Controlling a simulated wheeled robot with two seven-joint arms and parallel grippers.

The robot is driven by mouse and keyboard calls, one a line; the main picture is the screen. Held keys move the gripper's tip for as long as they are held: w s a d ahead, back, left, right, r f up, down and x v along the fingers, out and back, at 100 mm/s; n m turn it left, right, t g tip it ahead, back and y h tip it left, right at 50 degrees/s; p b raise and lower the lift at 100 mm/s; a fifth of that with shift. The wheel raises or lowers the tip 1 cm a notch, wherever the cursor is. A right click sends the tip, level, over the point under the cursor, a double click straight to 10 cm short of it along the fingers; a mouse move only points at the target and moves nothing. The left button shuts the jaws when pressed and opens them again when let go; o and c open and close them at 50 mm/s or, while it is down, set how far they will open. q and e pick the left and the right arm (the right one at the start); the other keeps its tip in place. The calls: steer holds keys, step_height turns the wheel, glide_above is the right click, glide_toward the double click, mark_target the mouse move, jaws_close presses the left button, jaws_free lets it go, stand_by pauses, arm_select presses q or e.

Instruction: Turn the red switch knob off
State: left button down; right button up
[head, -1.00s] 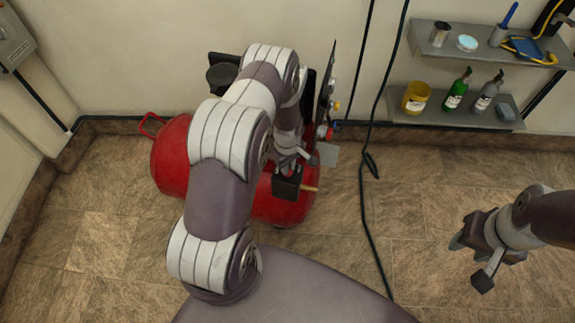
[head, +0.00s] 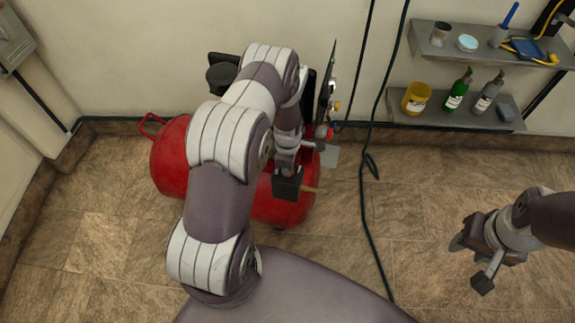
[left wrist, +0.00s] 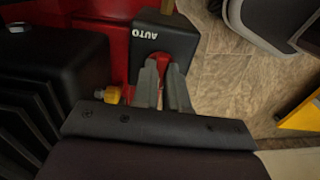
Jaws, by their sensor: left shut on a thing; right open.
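The red switch knob (left wrist: 157,63) shows in the left wrist view on the black switch box (left wrist: 178,38), which is marked AUTO. My left gripper (left wrist: 163,72) is shut on the knob, with one grey finger on each side of it. The fingers cover much of the knob, and its exact setting cannot be read. In the head view my left arm hides the knob. My right gripper (head: 469,262) is open and empty above the floor at the right, away from the switch.
The red compressor tank (head: 172,160) lies behind my left arm. A black cable (head: 364,215) runs down the wall and across the floor. Wall shelves (head: 450,119) hold bottles and a yellow can (head: 416,98). The floor between my arms is mostly clear.

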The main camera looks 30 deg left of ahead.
arm_select(q)
steer(key=shift+r, duration=0.1)
stand_by(0.3)
steer(key=c, duration=1.2)
jaws_free()
steer(key=shift+o, duration=0.2)
step_height(320, 180, up, 13)
steer(key=shift+f+p, duration=0.2)
steer(key=shift+p, duration=0.15)
